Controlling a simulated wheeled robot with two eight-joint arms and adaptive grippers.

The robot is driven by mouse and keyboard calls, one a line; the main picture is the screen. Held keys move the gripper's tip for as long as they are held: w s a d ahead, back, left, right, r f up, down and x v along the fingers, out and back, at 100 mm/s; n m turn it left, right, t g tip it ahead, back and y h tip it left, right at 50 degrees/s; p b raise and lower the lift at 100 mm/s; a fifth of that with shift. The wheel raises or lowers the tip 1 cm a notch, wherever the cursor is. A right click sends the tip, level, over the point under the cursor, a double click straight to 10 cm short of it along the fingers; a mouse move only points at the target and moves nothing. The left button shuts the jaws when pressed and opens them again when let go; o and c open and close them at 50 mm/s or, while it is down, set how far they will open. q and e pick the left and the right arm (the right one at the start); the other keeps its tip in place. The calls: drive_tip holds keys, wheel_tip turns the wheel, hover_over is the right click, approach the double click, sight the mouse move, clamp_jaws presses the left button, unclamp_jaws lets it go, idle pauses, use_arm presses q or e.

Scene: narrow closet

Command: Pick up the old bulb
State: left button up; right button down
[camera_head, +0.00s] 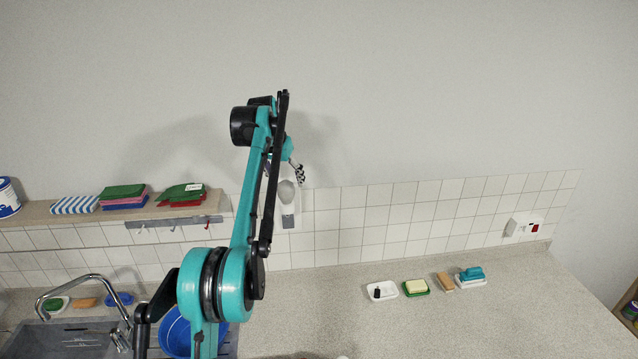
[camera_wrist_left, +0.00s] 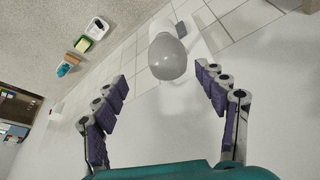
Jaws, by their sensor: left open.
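The old bulb (camera_head: 286,191) is a grey, rounded bulb at a pale fixture on the back wall, just above the tiles. In the left wrist view the bulb (camera_wrist_left: 168,56) is at top centre, slightly beyond and between the two finger rows. My left gripper (camera_head: 299,173) is open, close above and right of the bulb in the head view, partly hidden by its arm. In the wrist view no finger of the left gripper (camera_wrist_left: 162,78) visibly touches the bulb. My right gripper is out of view.
A shelf (camera_head: 165,211) with folded cloths and a hook rail runs along the wall at left. Below are a sink (camera_head: 75,340), a tap (camera_head: 85,278) and a blue tub (camera_head: 175,335). Soap dishes (camera_head: 415,288) and a sponge sit on the counter at right. The wall above is clear.

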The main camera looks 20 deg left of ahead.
sight(286, 193)
use_arm(q)
drive_tip(key=x, duration=0.5)
drive_tip(key=a+x, duration=0.1)
drive_tip(key=x, duration=0.1)
drive_tip(key=shift+s+a+f, duration=0.1)
drive_tip(key=shift+s+f, duration=0.1)
drive_tip(key=shift+f, duration=0.1)
drive_tip(key=c, duration=1.3)
